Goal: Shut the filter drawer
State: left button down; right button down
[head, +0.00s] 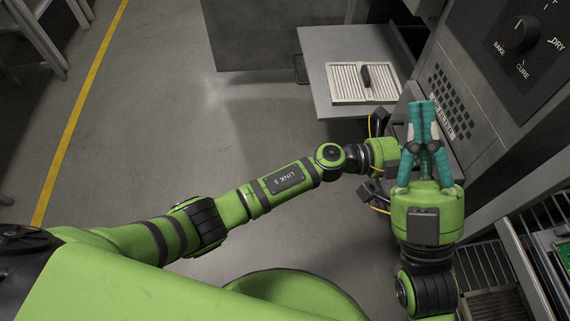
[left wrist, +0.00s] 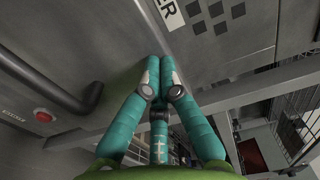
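The filter drawer (head: 329,90) is pulled out of the grey cabinet, in the upper middle of the head view. A white slatted filter (head: 347,84) with a dark grip lies in it. A dark handle (head: 300,69) shows at the drawer's left end. My right gripper (head: 422,105) is in front of the cabinet face, right of and below the drawer, with its teal fingers together and nothing seen between them. My left gripper is mostly hidden behind the right one in the head view. In the left wrist view the left gripper (left wrist: 160,62) has its fingertips together, close to a grey panel.
The cabinet (head: 480,115) has a vent, a partly hidden filter label and a dial panel. A wire rack (head: 485,262) stands at the lower right. In the left wrist view are a dark bar handle (left wrist: 85,105) and a red button (left wrist: 43,116). Floor left of the drawer is clear.

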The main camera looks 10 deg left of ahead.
pick_arm(q)
jog(key=shift+w+d+r, duration=0.15)
jog(key=shift+w+d, duration=0.05)
jog(key=shift+d, duration=0.3)
pick_arm(e)
jog(key=shift+s+a+r+n+y, duration=0.15)
jog(key=shift+s+r+n+y, duration=0.15)
jog(key=shift+s+r+y, duration=0.35)
pick_arm(q)
jog(key=shift+r, duration=0.15)
pick_arm(e)
jog(key=shift+f+h, duration=0.1)
jog(key=shift+h, duration=0.15)
